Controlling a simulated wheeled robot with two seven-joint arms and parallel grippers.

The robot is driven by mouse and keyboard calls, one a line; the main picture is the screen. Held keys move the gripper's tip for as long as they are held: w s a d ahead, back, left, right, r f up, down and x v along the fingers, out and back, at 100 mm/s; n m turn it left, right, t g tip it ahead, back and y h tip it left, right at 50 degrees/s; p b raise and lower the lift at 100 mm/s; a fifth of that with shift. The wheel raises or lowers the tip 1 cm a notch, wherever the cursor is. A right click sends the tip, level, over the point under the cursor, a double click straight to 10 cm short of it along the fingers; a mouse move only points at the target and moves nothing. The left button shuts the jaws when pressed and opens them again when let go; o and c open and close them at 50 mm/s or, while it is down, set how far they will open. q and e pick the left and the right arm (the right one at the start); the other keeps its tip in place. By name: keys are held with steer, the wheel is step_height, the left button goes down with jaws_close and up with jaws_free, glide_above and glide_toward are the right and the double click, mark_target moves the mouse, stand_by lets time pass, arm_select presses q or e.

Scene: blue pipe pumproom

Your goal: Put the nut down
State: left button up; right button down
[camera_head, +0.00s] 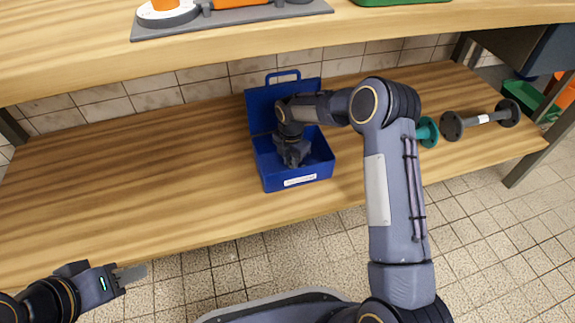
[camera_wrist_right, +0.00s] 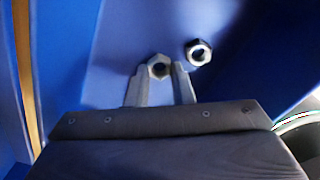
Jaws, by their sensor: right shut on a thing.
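My right gripper (camera_wrist_right: 161,80) is shut on a metal hex nut (camera_wrist_right: 159,67), which sits between the fingertips in the right wrist view. A second metal nut (camera_wrist_right: 198,52) lies on the blue surface just to the right of the held one. In the head view my right gripper (camera_head: 293,161) reaches down into an open blue toolbox (camera_head: 295,183) on the lower wooden shelf; the nuts are too small or hidden there. I cannot tell whether the held nut touches the box floor. My left gripper (camera_head: 132,276) is at the lower left, away from the shelf, its fingers seen edge-on.
The box's raised lid (camera_head: 262,108) stands behind my right gripper. A teal flanged part (camera_head: 428,132) and a dark flanged pipe (camera_head: 481,120) lie to the right. The lower wooden shelf (camera_head: 130,180) is clear on the left. An upper shelf (camera_head: 250,47) overhangs it.

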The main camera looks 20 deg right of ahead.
steer(key=shift+d, duration=0.1)
steer(key=c, duration=1.5)
jaws_free()
steer(key=shift+f, duration=0.15)
steer(key=shift+c, duration=0.2)
steer(key=shift+r, duration=0.2)
step_height(320, 180, up, 8)
steer(key=p, duration=0.4)
steer(key=shift+f, duration=0.25)
